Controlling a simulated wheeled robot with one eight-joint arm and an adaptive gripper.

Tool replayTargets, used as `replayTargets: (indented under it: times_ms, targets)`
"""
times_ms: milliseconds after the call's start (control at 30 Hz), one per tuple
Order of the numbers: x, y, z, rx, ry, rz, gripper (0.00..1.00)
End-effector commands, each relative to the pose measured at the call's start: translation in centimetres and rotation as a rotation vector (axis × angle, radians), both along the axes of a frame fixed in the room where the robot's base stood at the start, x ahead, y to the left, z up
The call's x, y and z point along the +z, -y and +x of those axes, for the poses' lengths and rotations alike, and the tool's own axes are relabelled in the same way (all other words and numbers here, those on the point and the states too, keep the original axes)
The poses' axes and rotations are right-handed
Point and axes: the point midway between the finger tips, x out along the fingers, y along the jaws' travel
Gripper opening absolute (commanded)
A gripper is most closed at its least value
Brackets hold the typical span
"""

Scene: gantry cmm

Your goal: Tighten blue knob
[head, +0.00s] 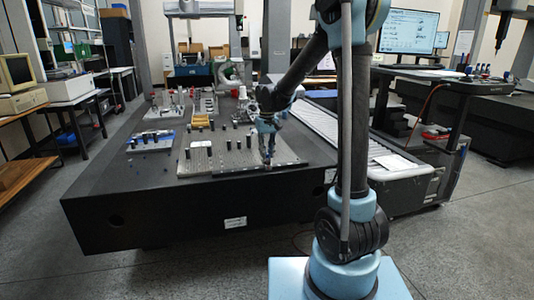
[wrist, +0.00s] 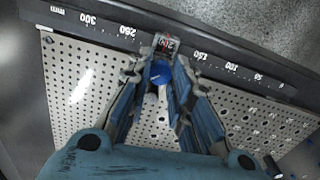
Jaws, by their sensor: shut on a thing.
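The blue knob (wrist: 161,73) is in the wrist view, at the upper middle, beside a dark scale bar (wrist: 215,55) with white numbers. A small block with a red mark (wrist: 166,43) sits on the bar just beyond the knob. My gripper (wrist: 159,80) is shut on the knob, one finger on each side of it. In the head view my gripper (head: 268,157) points down at the front right of the perforated plate (head: 235,161). The knob is too small to make out there.
The plate lies on a large dark table (head: 130,190), with several black posts on it. A grey ribbed cover (head: 340,135) runs along the right side. The table's front left is mostly clear.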

Motion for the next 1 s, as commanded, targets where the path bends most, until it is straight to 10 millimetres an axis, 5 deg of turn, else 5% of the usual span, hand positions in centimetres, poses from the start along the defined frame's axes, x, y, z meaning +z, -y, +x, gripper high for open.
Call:
replayTargets:
  times_ms: [433,1000]
  targets:
    - [0.08,-0.06,0.26,-0.251,0.005,0.001,0.0]
    - [0.09,-0.07,0.28,-0.298,0.005,0.001,0.0]
